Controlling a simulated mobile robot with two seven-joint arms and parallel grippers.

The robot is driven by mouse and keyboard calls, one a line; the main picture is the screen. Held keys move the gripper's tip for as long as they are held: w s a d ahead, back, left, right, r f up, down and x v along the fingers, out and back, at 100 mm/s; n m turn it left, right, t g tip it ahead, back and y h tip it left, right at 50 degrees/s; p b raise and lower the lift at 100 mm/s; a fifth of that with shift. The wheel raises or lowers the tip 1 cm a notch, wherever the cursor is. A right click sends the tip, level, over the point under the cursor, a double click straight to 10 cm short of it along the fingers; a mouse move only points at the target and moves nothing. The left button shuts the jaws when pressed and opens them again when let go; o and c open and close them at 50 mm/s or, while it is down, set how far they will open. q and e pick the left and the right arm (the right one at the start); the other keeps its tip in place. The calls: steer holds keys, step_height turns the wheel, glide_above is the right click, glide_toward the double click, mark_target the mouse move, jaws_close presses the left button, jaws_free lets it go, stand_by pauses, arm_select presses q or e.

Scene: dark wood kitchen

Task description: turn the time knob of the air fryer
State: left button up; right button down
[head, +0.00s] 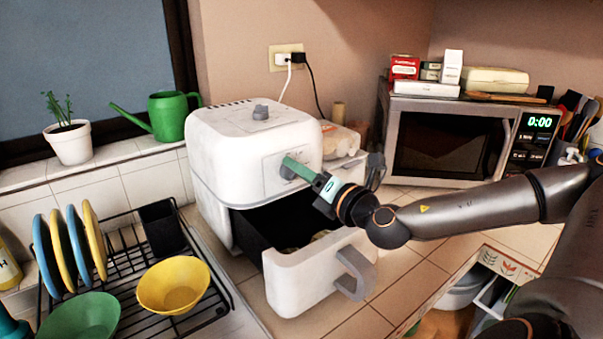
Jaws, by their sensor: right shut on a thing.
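The white air fryer (225,145) stands on the tiled counter in the middle of the head view, with its drawer (300,280) pulled out. A grey knob (261,112) sits on its top. My right gripper (290,168) reaches in from the right, with its greenish fingers against the front panel. It is shut on a front knob, which the fingers hide almost fully. I cannot tell which way that knob is turned, or read its marks. My left gripper is not in view.
The open drawer and its grey handle (355,272) jut out below my right gripper. A dish rack (185,325) with plates and a yellow bowl (173,285) stands at left. A microwave (450,140) is at back right. A green watering can (168,115) stands on the ledge behind.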

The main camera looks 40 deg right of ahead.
steer(key=shift+c, duration=1.6)
jaws_free()
